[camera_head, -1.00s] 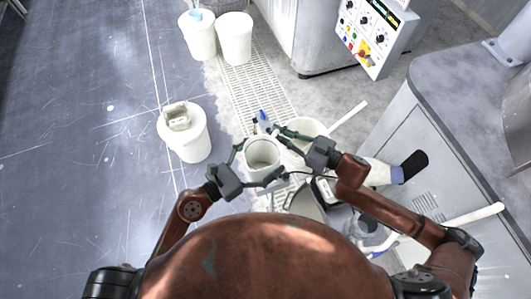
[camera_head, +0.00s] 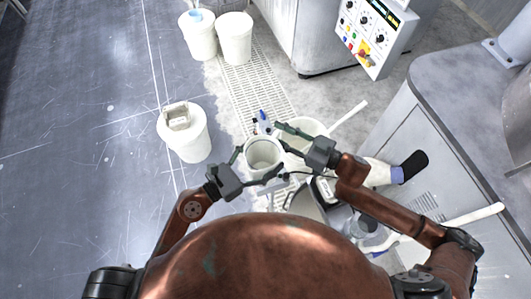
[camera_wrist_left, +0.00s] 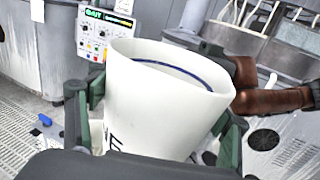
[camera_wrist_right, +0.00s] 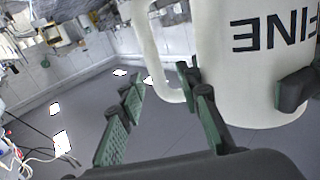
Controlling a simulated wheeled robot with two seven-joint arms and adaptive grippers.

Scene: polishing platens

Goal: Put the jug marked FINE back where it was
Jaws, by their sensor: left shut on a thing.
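The jug marked FINE (camera_head: 262,153) is white and open at the top, with a blue line inside its rim in the left wrist view (camera_wrist_left: 160,110). My left gripper (camera_head: 260,164) is shut around its body. In the right wrist view, the black lettering and the handle (camera_wrist_right: 165,70) show. My right gripper (camera_head: 284,150) is open beside the jug, its green fingers apart near the handle and holding nothing. The jug's base is hidden in the head view, so I cannot tell whether it rests on anything.
Two white buckets (camera_head: 235,40) stand at the back, and another bucket (camera_head: 188,143) stands left of the jug. A white container (camera_head: 305,129) is close behind my right gripper. A grey cabinet (camera_head: 400,120) bounds the right; the left floor is clear.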

